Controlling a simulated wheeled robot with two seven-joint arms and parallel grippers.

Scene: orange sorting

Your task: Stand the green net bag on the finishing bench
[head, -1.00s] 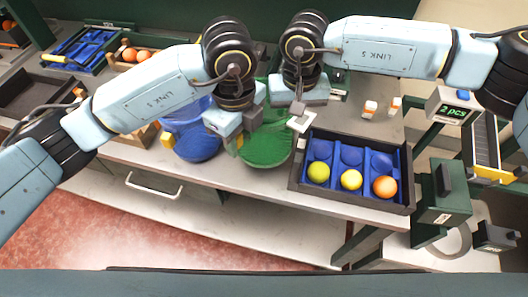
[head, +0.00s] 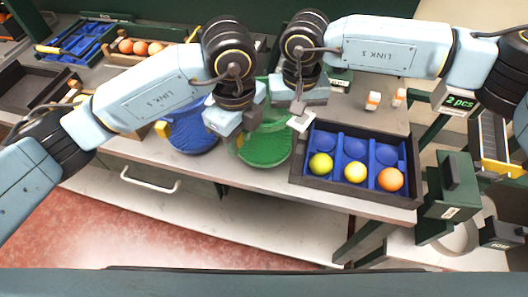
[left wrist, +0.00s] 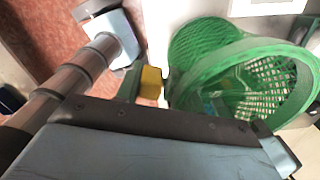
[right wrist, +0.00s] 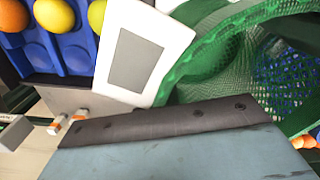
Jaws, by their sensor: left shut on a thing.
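The green net bag (head: 264,148) is in the middle of the head view, between my two grippers. Its open round rim and mesh side fill much of the left wrist view (left wrist: 215,65), and its rim also shows in the right wrist view (right wrist: 205,50). My left gripper (head: 232,125) is shut on the bag at its left side; the exact contact is partly hidden. My right gripper (head: 299,112) is at the bag's right rim, with a white piece with a grey panel (right wrist: 138,55) beside the rim. Whether its jaws are closed is hidden.
A blue net bag (head: 190,132) stands just left of the green one. A dark tray (head: 298,178) with blue compartments, two yellow fruits and an orange is close on the right. Small orange-and-white bottles (head: 373,99) stand behind it. A counter reads "2 pcs" (head: 460,102).

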